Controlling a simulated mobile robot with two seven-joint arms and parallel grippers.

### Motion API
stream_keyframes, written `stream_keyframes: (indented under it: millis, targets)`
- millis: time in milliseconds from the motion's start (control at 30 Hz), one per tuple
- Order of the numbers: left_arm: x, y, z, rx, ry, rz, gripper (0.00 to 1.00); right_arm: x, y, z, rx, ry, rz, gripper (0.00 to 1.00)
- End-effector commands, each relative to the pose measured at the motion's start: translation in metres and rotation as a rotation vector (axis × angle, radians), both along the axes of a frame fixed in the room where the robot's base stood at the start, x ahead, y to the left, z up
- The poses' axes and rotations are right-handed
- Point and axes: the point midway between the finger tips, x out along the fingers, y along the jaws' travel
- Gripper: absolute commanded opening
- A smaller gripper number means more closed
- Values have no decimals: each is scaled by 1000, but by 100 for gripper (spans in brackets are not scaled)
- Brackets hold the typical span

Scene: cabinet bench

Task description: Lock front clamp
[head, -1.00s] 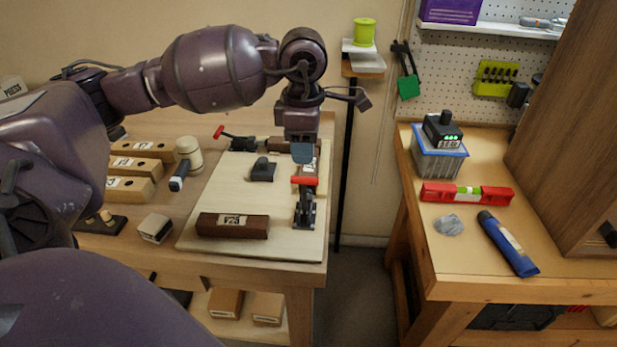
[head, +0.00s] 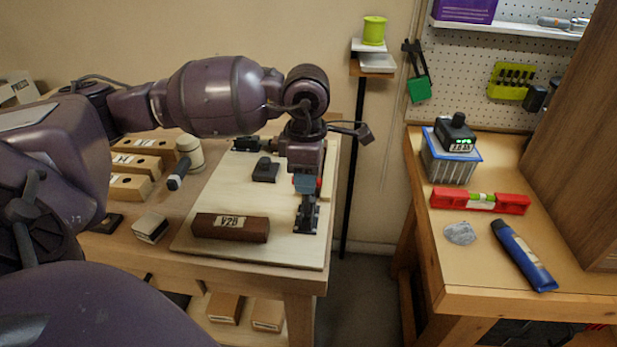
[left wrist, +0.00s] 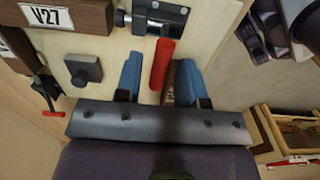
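The front clamp (head: 307,217) is a black toggle clamp with a red handle, near the right edge of the pale board (head: 285,254). In the left wrist view the clamp (left wrist: 160,15) is at the top, and its red handle (left wrist: 161,66) points down between my blue fingertips. My left gripper (head: 306,184) is open around this handle, with a finger on each side (left wrist: 160,80); I see no firm grip. In the head view the gripper hides most of the handle. A second clamp (head: 247,144) stands at the board's back edge. My right gripper is out of view.
A brown block (head: 231,228) lies at the board's front, left of the clamp, and a small black piece (head: 265,170) lies behind it. A mallet (head: 187,160) and wooden blocks (head: 130,187) lie left. A gap separates this bench from the right bench (head: 480,278).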

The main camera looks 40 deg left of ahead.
Motion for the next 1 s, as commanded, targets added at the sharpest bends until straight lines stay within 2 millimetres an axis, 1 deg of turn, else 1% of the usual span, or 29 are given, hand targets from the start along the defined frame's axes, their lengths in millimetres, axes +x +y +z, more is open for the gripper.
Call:
stream_keyframes:
  millis: [33,200,233,467,700,1000]
  targets:
    - [0,0,0,0,0,0,36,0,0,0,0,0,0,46]
    - [0,0,0,0,0,0,10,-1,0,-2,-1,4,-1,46]
    - [0,0,0,0,0,0,9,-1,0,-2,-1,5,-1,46]
    - [-2,-1,0,0,0,-1,9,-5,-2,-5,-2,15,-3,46]
    - [-9,-5,0,-1,1,0,9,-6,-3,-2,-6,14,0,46]
    - [-9,-6,-1,0,2,0,9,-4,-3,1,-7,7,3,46]
